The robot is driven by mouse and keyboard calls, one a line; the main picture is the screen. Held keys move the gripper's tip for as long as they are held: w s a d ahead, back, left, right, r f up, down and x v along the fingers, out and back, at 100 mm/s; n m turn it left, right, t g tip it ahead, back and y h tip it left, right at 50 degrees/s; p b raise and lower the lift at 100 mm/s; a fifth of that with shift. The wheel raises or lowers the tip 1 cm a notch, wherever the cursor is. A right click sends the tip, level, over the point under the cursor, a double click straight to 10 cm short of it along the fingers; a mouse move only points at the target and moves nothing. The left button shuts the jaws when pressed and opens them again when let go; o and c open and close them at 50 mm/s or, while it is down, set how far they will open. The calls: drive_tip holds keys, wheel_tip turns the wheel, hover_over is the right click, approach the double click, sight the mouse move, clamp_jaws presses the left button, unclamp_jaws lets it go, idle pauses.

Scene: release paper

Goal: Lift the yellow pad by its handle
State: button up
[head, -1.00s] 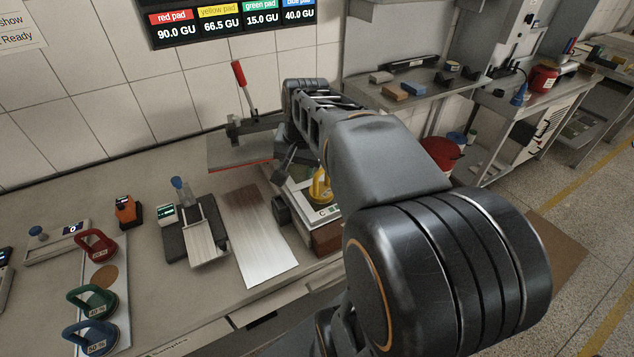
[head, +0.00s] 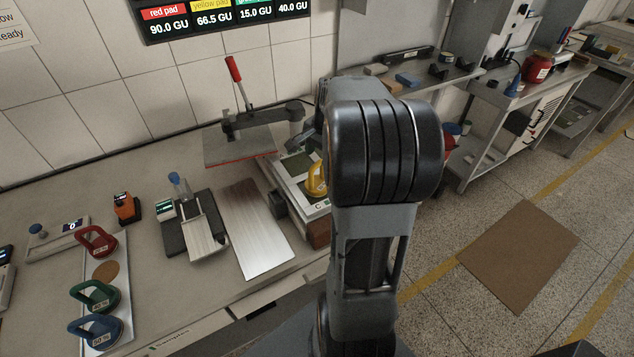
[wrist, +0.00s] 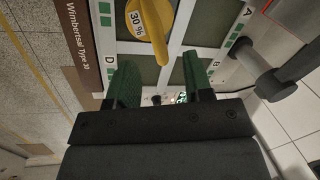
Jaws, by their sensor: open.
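The yellow pad (head: 315,181) sits on a white-framed board with green panels (head: 322,211) in the head view, partly hidden behind my arm. In the wrist view the yellow pad (wrist: 135,14), with its raised yellow handle (wrist: 153,30) and a 30% label, shows at the top. My gripper (wrist: 161,75) is open, its two green-padded fingers apart and empty. The handle's lower end lies ahead of the gap between the fingers, and I see no contact. My gripper's tips are hidden in the head view.
A red-handled lever press (head: 236,85) stands behind the board. A metal sheet (head: 256,232) and a dark block device (head: 190,230) lie to the left. Red, green and blue pads rest on a strip (head: 108,262) at far left. A post with a knob (wrist: 268,75) is close right in the wrist view.

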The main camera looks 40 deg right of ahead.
sight(317, 163)
drive_tip(key=shift+w+f+p, duration=0.25)
drive_tip(key=shift+f, duration=1.05)
drive_tip(key=shift+w+f+p, duration=0.2)
drive_tip(key=shift+f+p, duration=0.05)
drive_tip(key=shift+f, duration=1)
drive_tip(key=shift+c, duration=0.4)
clamp_jaws()
drive_tip(key=shift+r, duration=0.1)
